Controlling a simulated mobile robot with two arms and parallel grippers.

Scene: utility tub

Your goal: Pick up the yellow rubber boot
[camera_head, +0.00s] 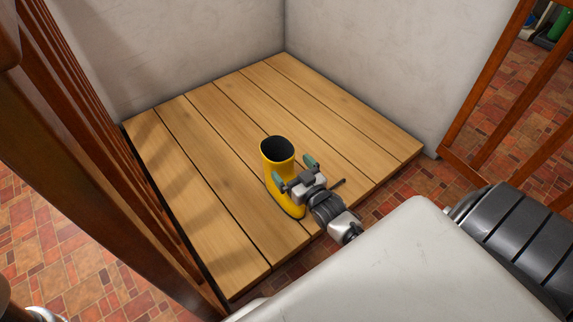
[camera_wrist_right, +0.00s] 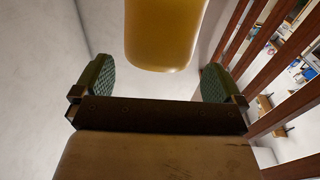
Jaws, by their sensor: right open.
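The yellow rubber boot (camera_head: 268,168) stands upright on a low wooden platform (camera_head: 215,170), its dark opening facing up. My right gripper (camera_head: 296,174) is close to the boot on its right side in the head view, and covers part of it. Its two green-padded fingers are spread apart. In the right wrist view the boot (camera_wrist_right: 163,35) shows as a yellow shape ahead, between and beyond the fingertips of the right gripper (camera_wrist_right: 157,80). Nothing is between the pads. My left gripper is not seen.
White walls (camera_head: 200,40) close the platform's back. A brown slatted railing (camera_head: 90,130) runs along the left, and another wooden railing (camera_head: 500,90) stands at the right. The platform around the boot is bare. Red tile floor (camera_head: 40,235) surrounds it.

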